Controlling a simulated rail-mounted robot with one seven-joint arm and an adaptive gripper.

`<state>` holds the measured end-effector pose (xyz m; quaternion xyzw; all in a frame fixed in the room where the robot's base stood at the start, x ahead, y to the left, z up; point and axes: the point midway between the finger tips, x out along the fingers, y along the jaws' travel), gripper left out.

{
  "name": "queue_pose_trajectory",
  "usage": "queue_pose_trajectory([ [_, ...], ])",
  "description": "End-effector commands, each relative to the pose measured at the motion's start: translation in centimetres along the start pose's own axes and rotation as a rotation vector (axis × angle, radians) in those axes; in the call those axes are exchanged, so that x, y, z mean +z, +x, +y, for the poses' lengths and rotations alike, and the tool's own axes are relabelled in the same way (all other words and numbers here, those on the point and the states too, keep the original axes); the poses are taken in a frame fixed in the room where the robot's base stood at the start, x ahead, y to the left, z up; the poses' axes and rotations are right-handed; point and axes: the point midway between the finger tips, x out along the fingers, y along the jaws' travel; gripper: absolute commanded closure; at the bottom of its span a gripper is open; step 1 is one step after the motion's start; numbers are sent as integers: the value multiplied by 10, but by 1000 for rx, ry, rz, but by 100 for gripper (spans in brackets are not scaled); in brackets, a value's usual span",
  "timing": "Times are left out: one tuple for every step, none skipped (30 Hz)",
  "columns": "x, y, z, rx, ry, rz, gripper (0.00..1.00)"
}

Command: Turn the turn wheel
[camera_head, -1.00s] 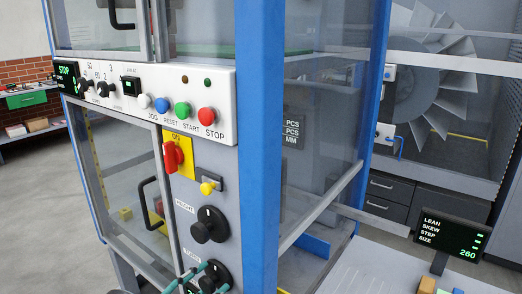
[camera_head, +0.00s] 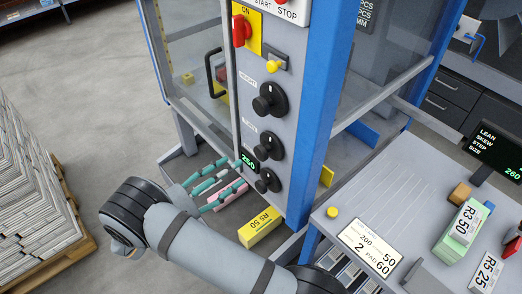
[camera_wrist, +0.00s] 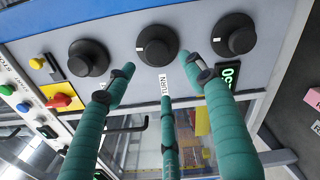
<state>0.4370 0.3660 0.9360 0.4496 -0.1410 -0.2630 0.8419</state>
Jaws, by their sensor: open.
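The machine's control panel holds three black knobs in a column. The turn wheel appears to be the middle knob (camera_head: 265,148), which has a white label beside it. In the wrist view this wheel (camera_wrist: 157,45) is at the top centre, with a white pointer mark on its face. My gripper (camera_head: 238,174) has teal fingers and is to the left of the panel. In the wrist view my gripper (camera_wrist: 165,80) has its fingers spread, with nothing between them. The fingertips appear below the middle wheel there; I cannot tell how far off. No contact shows.
The height knob (camera_head: 268,100) and a lower knob (camera_head: 267,181) flank the middle wheel. A small green display (camera_head: 248,160) is close to the fingers. A blue post (camera_head: 325,110) stands right of the panel. A yellow block (camera_head: 261,227) and pink block (camera_head: 228,196) lie below.

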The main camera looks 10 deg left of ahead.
Motion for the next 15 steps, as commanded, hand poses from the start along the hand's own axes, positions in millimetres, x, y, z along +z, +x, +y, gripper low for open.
queue_pose_trajectory([
  [1, -1, 0, -7, -137, -5, 46],
  [2, -1, -1, -12, -227, -8, 46],
  [3, -1, -1, -17, -346, -11, 46],
  [4, -1, -2, -19, -431, -13, 46],
  [4, -1, -2, -22, -511, -15, 46],
  [5, -1, -2, -25, -608, -16, 46],
  [6, -1, -2, -26, -673, -16, 46],
  [6, -1, -2, -27, -732, -17, 46],
  [6, -1, -2, -28, -800, -16, 46],
  [6, -1, -2, -28, -844, -16, 46],
  [6, -1, -2, -29, -880, -16, 46],
  [6, -1, -2, -29, -920, -15, 46],
  [6, -1, -2, -29, -942, -15, 46],
  [6, 0, -2, -29, -959, -15, 46],
  [7, 2, -2, -30, -974, -15, 46],
])
